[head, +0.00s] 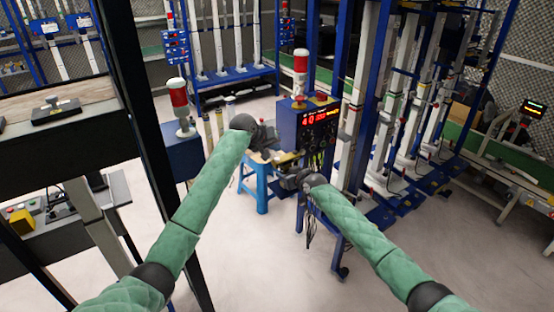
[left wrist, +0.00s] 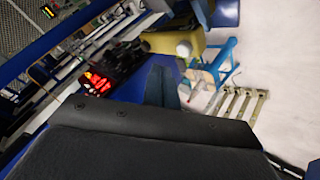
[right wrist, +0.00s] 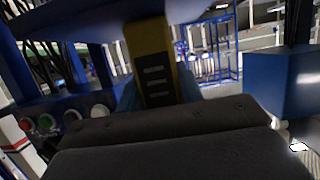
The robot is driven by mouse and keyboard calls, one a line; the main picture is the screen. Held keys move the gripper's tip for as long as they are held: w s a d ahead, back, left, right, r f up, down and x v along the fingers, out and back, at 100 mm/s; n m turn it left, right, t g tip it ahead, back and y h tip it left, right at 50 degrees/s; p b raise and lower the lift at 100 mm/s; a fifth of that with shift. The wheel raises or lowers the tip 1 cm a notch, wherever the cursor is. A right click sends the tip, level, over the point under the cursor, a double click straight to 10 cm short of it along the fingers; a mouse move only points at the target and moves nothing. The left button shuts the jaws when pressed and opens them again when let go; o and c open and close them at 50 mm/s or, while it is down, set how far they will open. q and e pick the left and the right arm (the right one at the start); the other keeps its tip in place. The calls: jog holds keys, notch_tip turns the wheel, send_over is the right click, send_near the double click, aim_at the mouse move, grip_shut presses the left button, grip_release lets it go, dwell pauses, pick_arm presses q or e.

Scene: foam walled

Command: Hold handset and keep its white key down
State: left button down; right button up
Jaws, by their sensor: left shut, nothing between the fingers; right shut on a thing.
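The handset (right wrist: 152,70) is yellow with a black slotted panel in the right wrist view. My right gripper (right wrist: 158,92) is shut on it, a blue finger at each side. In the left wrist view the handset (left wrist: 215,40) shows its yellow body with the round white key (left wrist: 184,48) facing my left gripper. My left gripper (left wrist: 162,75) is shut and empty, its blue tips just below and left of the key in the picture. Whether they touch it I cannot tell. In the head view the handset (head: 288,158) is small, between my left gripper (head: 274,150) and right gripper (head: 288,181).
A blue control box (head: 311,125) with red digits and a red-white signal lamp (head: 300,75) stands just behind the grippers. A blue stool (head: 262,185) is beneath them. Blue racks (head: 400,130) stand to the right. A dark shelf frame (head: 150,130) is at left. Open floor lies in front.

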pick_arm(q)
notch_tip(320, 180, up, 3)
jog(key=shift+r, duration=0.2)
dwell(0.4)
pick_arm(e)
jog(key=o, duration=1.1)
jog(key=shift+o, duration=0.2)
